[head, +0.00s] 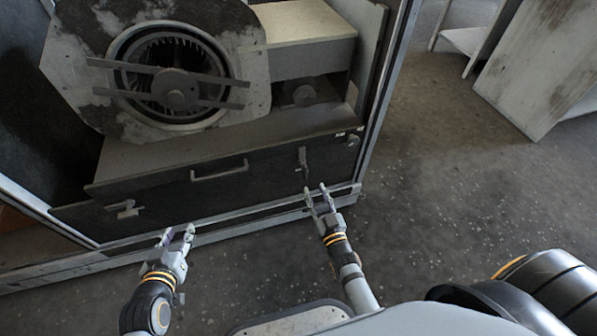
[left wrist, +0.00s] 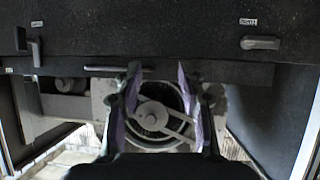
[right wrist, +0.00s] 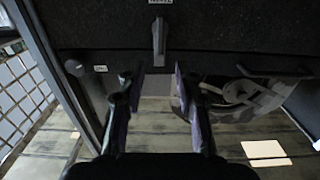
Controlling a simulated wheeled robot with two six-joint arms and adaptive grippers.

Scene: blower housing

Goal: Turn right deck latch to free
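The right deck latch (head: 303,158) is a small grey lever on the dark deck front panel (head: 255,185), standing upright in the head view. In the right wrist view the latch lever (right wrist: 158,36) lies beyond my fingertips, centred between them and apart from them. My right gripper (head: 319,190) is open and empty, just below the latch; its spread fingers show in the right wrist view (right wrist: 158,85). My left gripper (head: 178,236) is open and empty, low before the panel's left part. The left deck latch (head: 124,208) lies roughly level.
A bar handle (head: 220,172) sits mid-panel between the latches. A round knob (head: 352,140) is at the panel's right end. The blower housing (head: 175,85) stands above on the deck. A metal frame post (head: 385,90) bounds the right side.

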